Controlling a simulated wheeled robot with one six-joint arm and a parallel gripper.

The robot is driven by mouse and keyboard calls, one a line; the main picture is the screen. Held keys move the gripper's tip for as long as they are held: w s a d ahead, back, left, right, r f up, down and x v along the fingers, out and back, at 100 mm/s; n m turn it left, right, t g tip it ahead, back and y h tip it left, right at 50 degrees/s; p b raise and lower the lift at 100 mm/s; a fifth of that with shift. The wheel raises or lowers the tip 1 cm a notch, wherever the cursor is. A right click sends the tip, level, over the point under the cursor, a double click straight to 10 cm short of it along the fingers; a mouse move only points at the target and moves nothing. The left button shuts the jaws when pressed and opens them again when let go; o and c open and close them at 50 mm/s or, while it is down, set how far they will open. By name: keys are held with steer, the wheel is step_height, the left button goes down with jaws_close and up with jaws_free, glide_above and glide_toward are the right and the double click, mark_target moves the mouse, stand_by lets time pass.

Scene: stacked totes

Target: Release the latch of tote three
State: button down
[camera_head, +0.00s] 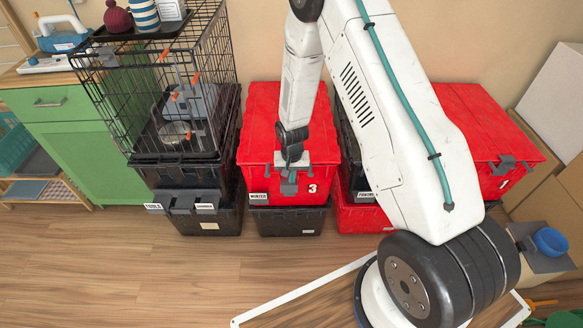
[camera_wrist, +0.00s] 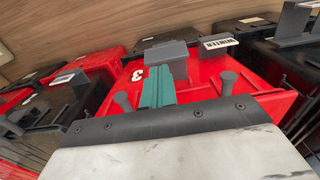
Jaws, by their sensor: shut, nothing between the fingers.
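Tote three (camera_head: 262,120) is a red tote with a white "3" and a "WINTER" label, stacked on a black tote. Its red surface also fills the middle of the wrist view (camera_wrist: 200,68). Its grey latch (camera_head: 289,186) is at the middle of the front edge; in the wrist view the latch (camera_wrist: 166,52) is just beyond my fingertips. My gripper (camera_head: 292,162) is above the tote's front edge, pointing down, and is shut and empty. Its teal fingers (camera_wrist: 157,86) are together and overlap the latch in the wrist view; I cannot tell whether they touch it.
A wire cage (camera_head: 165,95) stands on black totes at the left, beside a green cabinet (camera_head: 85,140). Another red tote (camera_head: 485,125) is at the right, near cardboard boxes (camera_head: 545,145). My arm hides part of the stacks. The wooden floor (camera_head: 150,265) in front is clear.

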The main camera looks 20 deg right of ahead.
steer(key=shift+f, duration=0.15)
steer(key=shift+w+d+f, duration=0.25)
steer(key=shift+w, duration=0.35)
steer(key=s+a+r, duration=0.4)
steer(key=s+r, duration=0.1)
steer(key=s, duration=0.4)
steer(key=shift+s+r, duration=0.2)
steer(key=shift+r, duration=0.1)
steer(key=shift+a, duration=0.1)
stand_by(0.5)
